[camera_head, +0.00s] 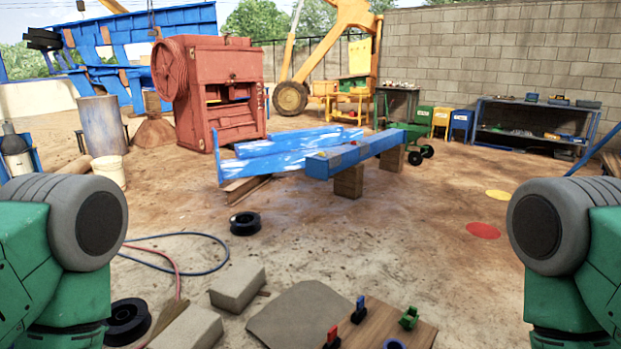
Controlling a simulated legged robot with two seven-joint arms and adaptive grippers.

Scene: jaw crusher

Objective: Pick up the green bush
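A small green part (409,318), the only loose green piece I see close by, sits on a brown wooden board (376,330) at the bottom of the head view. Its exact shape is too small to tell. A blue piece (358,309) and a red piece (332,337) stand to its left on the same board. A blue round part (394,344) is cut by the bottom edge. My green and grey arms show at both lower sides, well apart from the board. Neither gripper is in view.
Concrete blocks (238,286) and a flat grey slab (298,315) lie left of the board. Black rings (245,223) and a hose lie farther left. A blue beam (352,154) on wooden blocks and a red crusher (219,92) stand behind. Ground right of the board is clear.

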